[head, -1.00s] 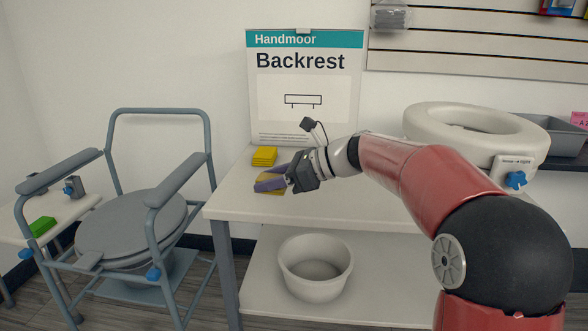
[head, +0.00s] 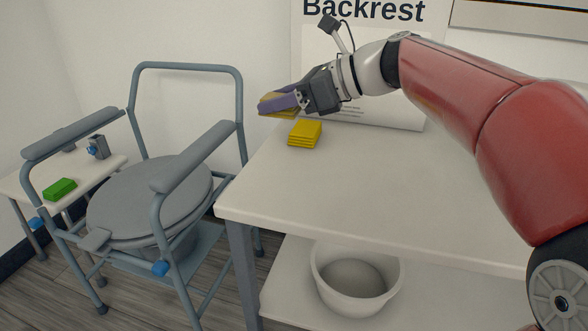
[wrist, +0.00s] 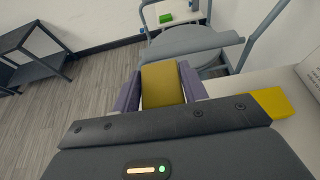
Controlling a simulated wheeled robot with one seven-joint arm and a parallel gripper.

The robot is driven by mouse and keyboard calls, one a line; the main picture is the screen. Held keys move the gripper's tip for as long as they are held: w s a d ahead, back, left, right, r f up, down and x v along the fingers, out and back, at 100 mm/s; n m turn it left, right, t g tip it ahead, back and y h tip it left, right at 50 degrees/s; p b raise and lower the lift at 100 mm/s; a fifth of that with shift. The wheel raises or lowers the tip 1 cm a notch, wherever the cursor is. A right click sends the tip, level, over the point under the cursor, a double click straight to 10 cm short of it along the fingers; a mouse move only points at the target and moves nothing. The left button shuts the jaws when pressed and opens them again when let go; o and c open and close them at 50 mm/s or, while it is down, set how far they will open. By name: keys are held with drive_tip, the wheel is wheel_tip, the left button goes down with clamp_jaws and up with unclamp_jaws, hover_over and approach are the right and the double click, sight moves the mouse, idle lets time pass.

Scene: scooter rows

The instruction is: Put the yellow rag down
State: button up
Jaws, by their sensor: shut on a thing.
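My gripper (head: 279,102) is shut on a yellow rag (head: 270,97), with its purple fingers on the two sides of it. In the head view the rag is up in the air near the back left corner of the white table. In the wrist view the held rag (wrist: 162,84) shows between the fingers. A stack of yellow rags (head: 305,134) lies on the table, below and slightly right of my gripper; it also shows at the right of the wrist view (wrist: 272,103). A green rag or block (head: 60,189) lies on the small side table.
A grey commode chair (head: 150,197) stands left of the white table (head: 380,175). The small side table (head: 110,165) is beyond it. A white basin (head: 355,280) sits on the lower shelf. A Backrest sign (head: 385,70) stands behind my gripper. The tabletop's middle is clear.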

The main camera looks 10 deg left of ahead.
sight(283, 178)
wheel_tip(283, 178, down, 14)
drive_tip(key=b, duration=0.3)
drive_tip(key=shift+r, duration=0.15)
drive_tip(key=o, duration=1)
drive_tip(key=shift+c, duration=0.2)
drive_tip(key=shift+d+r, duration=0.1)
drive_tip(key=shift+d, duration=0.15)
drive_tip(key=p+v, duration=0.1)
drive_tip(key=v, duration=1)
drive_tip(key=shift+d, duration=0.3)
